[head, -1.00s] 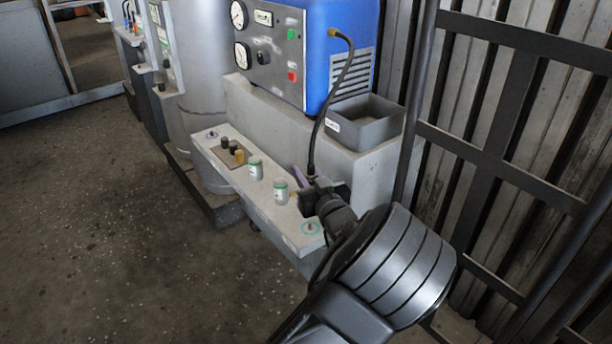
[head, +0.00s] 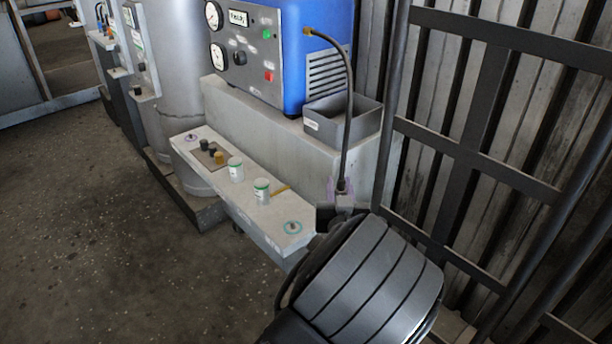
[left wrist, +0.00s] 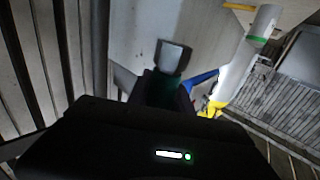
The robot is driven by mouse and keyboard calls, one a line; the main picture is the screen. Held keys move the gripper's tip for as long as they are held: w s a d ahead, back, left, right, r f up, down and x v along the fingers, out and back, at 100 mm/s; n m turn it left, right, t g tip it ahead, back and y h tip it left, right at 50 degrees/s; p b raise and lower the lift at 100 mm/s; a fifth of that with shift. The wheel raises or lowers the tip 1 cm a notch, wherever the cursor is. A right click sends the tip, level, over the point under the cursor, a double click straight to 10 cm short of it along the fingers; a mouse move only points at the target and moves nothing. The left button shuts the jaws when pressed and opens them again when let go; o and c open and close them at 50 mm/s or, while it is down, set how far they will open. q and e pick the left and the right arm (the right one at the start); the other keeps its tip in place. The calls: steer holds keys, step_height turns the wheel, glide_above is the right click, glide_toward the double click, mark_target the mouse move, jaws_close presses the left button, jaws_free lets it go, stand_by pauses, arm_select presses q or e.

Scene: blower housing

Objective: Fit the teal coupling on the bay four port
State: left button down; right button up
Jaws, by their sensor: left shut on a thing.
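A black hose (head: 349,110) runs from the blue unit down to my left gripper (head: 340,206), which is shut on its end coupling (head: 342,187). Purple parts show on both sides of this coupling in the head view. In the left wrist view a dark teal patch (left wrist: 170,86) shows beneath a pale square-faced block (left wrist: 173,57); the fingertips are hard to make out. A teal ring (head: 293,227) surrounds a small port at the near end of the pale bench. My gripper is to its right, apart from it. My right gripper is not in view.
A purple-ringed port (head: 192,137) is at the far end. A grey bin (head: 345,118) sits on the ledge; a dark metal frame (head: 470,155) stands at right.

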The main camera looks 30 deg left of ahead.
arm_select(q)
steer(key=d+r+m+t+h+p, duration=0.2)
steer(key=d+r+m+h+p, duration=0.15)
steer(key=d, duration=0.65)
step_height(320, 180, up, 9)
steer(key=w+m+h+p, duration=0.1)
steer(key=m+h+p, duration=0.2)
steer(key=p, duration=1.4)
steer(key=h, duration=0.3)
steer(key=shift+w+d+t, duration=0.2)
steer(key=shift+d+t, duration=0.15)
steer(key=shift+t, duration=0.05)
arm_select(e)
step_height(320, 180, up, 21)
arm_select(q)
steer(key=shift+f, duration=0.1)
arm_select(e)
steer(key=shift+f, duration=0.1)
